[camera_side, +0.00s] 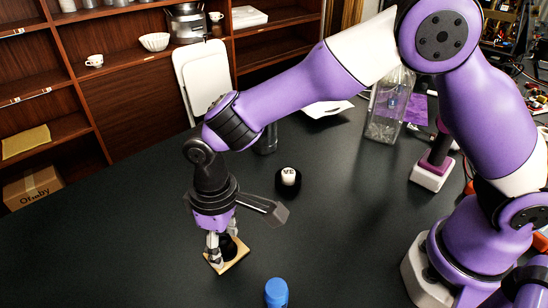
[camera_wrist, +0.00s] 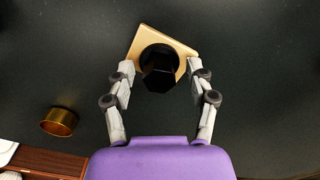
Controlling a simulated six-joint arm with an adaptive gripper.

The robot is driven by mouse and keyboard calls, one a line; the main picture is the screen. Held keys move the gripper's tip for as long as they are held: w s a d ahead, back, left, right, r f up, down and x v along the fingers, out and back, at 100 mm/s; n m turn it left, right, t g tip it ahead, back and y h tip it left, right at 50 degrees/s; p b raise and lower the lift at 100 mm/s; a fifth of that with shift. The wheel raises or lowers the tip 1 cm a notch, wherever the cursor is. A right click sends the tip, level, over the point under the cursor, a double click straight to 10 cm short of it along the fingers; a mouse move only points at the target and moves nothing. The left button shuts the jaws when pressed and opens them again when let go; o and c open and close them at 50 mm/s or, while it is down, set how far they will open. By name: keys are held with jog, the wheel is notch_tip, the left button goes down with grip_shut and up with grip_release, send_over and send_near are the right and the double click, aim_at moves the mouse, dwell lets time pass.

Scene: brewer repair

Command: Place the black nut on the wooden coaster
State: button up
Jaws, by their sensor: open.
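The black nut (camera_wrist: 158,80) has a hexagonal top and a wider round black part beneath it. It sits over the square wooden coaster (camera_wrist: 141,36) and looks upright; the exact contact is hidden. In the side view the nut (camera_side: 228,249) shows dark between my fingers, and the coaster (camera_side: 240,260) lies on the table under my gripper. My gripper (camera_wrist: 160,72) is open, with one finger on each side of the nut and a visible gap on both sides. In the side view my gripper (camera_side: 222,248) points down, low over the coaster.
A blue cylinder (camera_side: 276,293) stands at the front edge of the picture. A black round piece with a white top (camera_side: 289,178) stands behind, to the right. A brass cup (camera_wrist: 59,122) shows left in the wrist view. A clear container (camera_side: 388,110) stands farther back. Table around the coaster is clear.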

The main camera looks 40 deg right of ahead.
aim_at(224, 240)
notch_tip(224, 240, up, 12)
jog(key=s+d+r+m+t, duration=0.1)
jog(key=s+d+r+m, duration=0.15)
jog(key=d, duration=0.45)
jog(key=s+d+r+m+t, duration=0.1)
jog(key=d+r+t, duration=0.15)
jog(key=d, duration=0.35)
jog(key=s+d+f+m+t, duration=0.1)
jog(key=s+d+m+t, duration=0.1)
jog(key=s+d, duration=0.4)
jog(key=shift+d, duration=1.25)
